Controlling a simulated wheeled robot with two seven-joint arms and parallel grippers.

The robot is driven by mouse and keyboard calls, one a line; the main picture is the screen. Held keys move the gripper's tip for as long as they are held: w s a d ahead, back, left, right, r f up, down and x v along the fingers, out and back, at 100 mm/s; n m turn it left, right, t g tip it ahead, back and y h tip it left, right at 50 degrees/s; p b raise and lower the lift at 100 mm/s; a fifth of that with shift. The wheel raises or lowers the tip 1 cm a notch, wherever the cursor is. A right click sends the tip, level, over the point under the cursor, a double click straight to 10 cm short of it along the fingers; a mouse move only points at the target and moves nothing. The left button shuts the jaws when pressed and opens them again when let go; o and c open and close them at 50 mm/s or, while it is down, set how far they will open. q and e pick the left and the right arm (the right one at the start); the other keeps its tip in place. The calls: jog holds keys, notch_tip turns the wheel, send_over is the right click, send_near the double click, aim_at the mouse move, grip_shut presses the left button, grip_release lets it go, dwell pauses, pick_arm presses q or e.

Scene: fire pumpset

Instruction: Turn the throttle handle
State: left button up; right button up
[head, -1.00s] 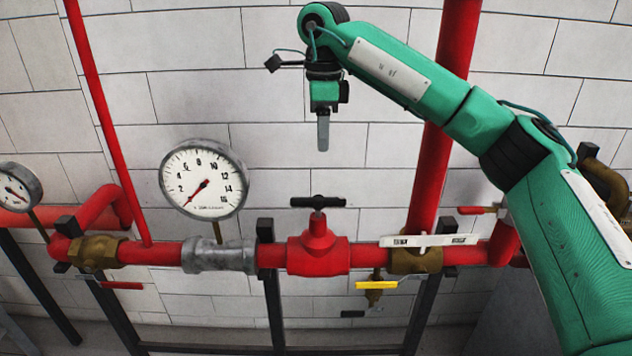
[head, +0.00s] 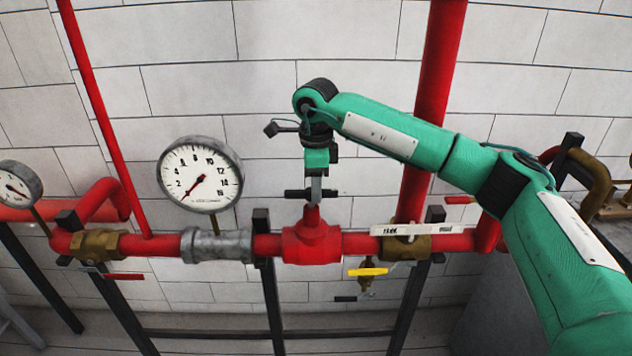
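The handle on the red valve (head: 311,243) is a black crossbar (head: 294,194) on top of a red stem, and I take it as the throttle handle. My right gripper (head: 316,190) points down from above at the middle of this crossbar. A grey finger overlaps the crossbar, whose two ends show to the left and right of it. The fingers line up one behind the other, so I cannot tell whether they are open or shut on it. My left gripper is not in view.
A large round gauge (head: 200,174) stands left of the valve. A white lever (head: 425,229) and a yellow lever (head: 367,271) lie to the right. A red vertical pipe (head: 435,80) rises behind my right arm. A red lever (head: 124,276) hangs at left.

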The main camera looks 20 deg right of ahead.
jog(key=shift+s, duration=0.1)
grip_shut()
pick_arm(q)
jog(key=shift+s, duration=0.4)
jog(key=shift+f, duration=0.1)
pick_arm(e)
jog(key=shift+n+b, duration=0.4)
jog(key=shift+b, duration=0.05)
jog(key=n+b, duration=0.2)
jog(key=shift+w+f+n, duration=0.1)
jog(key=shift+w+n, duration=0.1)
jog(key=shift+n, duration=0.2)
jog(key=shift+w+n+b, duration=0.1)
jog(key=shift+n+b, duration=0.45)
jog(key=shift+n, duration=0.65)
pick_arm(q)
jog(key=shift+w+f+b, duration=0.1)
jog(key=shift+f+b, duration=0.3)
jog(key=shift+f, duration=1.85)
pick_arm(e)
jog(key=shift+w+n, duration=0.15)
jog(key=shift+n, duration=1.25)
